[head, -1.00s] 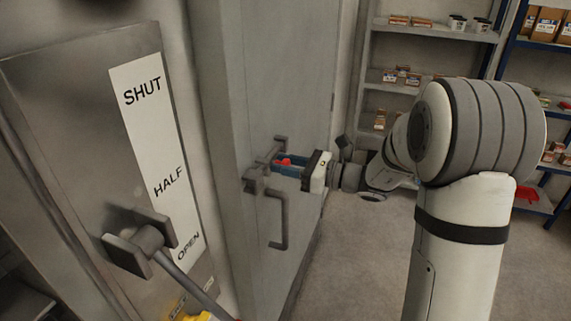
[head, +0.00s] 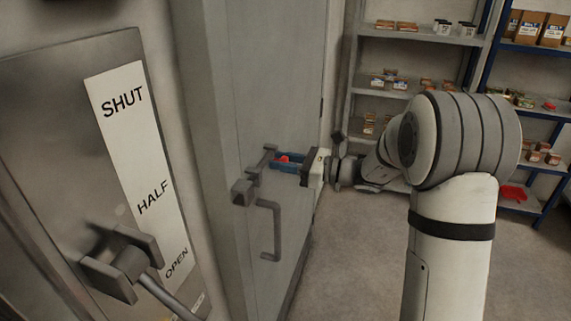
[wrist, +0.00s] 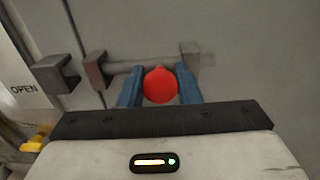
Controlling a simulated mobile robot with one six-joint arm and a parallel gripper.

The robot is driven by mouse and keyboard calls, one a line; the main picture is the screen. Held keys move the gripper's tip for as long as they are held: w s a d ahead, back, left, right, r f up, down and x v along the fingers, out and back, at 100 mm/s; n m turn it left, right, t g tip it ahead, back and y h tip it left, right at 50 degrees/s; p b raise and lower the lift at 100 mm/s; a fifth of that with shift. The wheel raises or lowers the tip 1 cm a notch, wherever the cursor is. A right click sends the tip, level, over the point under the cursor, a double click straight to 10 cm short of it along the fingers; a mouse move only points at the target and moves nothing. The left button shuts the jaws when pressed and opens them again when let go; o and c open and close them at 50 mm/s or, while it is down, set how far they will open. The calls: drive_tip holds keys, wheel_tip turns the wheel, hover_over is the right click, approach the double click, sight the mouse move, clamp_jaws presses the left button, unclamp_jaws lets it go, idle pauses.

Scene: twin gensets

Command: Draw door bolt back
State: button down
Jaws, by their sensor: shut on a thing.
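The door bolt (wrist: 127,66) is a grey bar held in brackets on the grey door. Its red knob (wrist: 160,86) points toward the wrist camera; the knob also shows small in the head view (head: 284,158). My gripper (wrist: 160,92) is shut on the knob, with one blue finger on each side of it. In the head view my gripper (head: 286,163) reaches the door from the right. A dark keeper block (wrist: 55,73) sits left of the near bracket (wrist: 95,70). I see no bar across the gap between them in the wrist view.
A door pull handle (head: 275,230) hangs below the bolt. At left, a steel panel has a lever (head: 130,262) and a SHUT, HALF, OPEN label (head: 140,165). Shelves (head: 400,90) with small boxes stand behind. The floor (head: 350,260) between door and arm is clear.

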drive_tip(key=shift+w+d+r, duration=0.1)
drive_tip(key=shift+d+r, duration=0.1)
drive_tip(key=c, duration=1.5)
unclamp_jaws()
drive_tip(key=o, duration=0.3)
drive_tip(key=shift+w+f, duration=0.1)
drive_tip(key=shift+w, duration=0.1)
drive_tip(key=shift+o, duration=0.4)
drive_tip(key=shift+s, duration=0.1)
drive_tip(key=b+v, duration=0.2)
drive_tip(key=v, duration=0.5)
drive_tip(key=shift+d, duration=0.4)
drive_tip(key=shift+s, duration=0.2)
